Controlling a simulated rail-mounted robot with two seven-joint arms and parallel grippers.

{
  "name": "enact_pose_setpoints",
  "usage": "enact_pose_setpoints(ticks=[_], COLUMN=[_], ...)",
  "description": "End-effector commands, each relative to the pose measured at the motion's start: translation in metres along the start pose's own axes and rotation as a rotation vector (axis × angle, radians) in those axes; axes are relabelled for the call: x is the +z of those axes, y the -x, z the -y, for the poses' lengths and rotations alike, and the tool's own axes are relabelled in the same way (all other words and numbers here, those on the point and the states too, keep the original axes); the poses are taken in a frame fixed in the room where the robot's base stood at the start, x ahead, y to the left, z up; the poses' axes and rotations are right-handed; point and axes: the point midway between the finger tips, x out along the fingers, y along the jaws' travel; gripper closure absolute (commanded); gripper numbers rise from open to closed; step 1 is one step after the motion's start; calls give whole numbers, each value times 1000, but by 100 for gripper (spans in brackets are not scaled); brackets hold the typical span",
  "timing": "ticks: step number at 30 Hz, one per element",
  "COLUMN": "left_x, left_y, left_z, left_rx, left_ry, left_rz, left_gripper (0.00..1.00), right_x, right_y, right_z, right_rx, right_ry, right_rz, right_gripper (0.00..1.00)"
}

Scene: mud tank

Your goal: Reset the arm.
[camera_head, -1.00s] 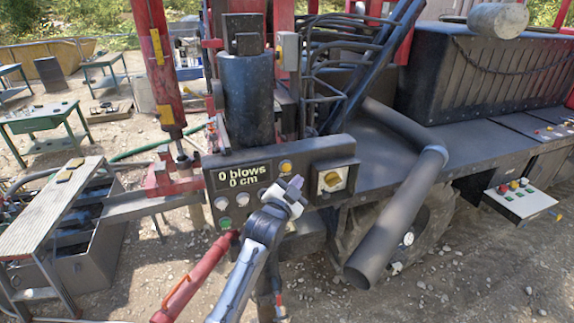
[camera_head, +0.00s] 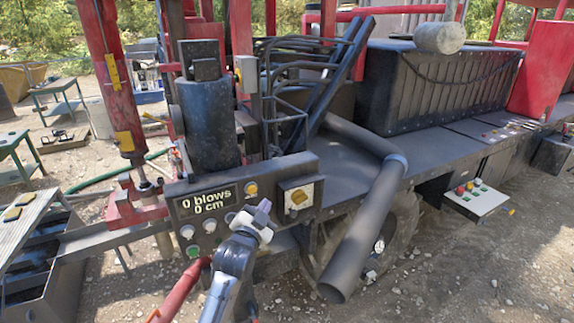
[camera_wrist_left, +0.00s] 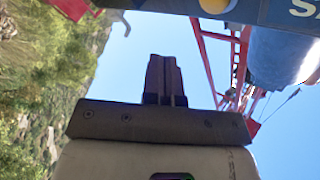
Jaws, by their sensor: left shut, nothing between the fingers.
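My left gripper (camera_head: 262,208) is shut and empty. In the head view it is raised in front of the control panel (camera_head: 236,203), just below and left of the yellow rotary switch (camera_head: 299,197). I cannot tell whether it touches the panel. The panel display (camera_head: 204,200) reads "0 blows 0 cm". In the left wrist view the closed fingers (camera_wrist_left: 164,75) point up against sky, with nothing between them. My right gripper is not in view.
A thick dark pipe (camera_head: 362,233) slants down right of the panel, over a large wheel. A red pole (camera_head: 110,80) stands at the left. A white button box (camera_head: 477,200) sits at the right. Gravel ground lies open at the lower right.

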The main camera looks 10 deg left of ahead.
Motion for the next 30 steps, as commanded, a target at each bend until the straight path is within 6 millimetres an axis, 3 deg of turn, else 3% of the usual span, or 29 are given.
enact_pose_setpoints(ticks=[4,10,17,19,22,30], left_x=[2,29,-5,-19,-26,2], left_y=[0,8,48,66,98,212], left_z=[-1,-18,1,11,13,-13], left_rx=[7,113,146,143,148,204], left_ry=[51,229,404,442,481,512], left_rz=[12,232,396,422,476,671], left_gripper=[100,100,100,100,100,100], right_x=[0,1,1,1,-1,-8], right_y=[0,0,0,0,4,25], right_z=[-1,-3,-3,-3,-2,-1], right_rx=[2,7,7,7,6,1], right_ry=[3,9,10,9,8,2], right_rz=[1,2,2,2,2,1], right_gripper=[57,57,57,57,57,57])
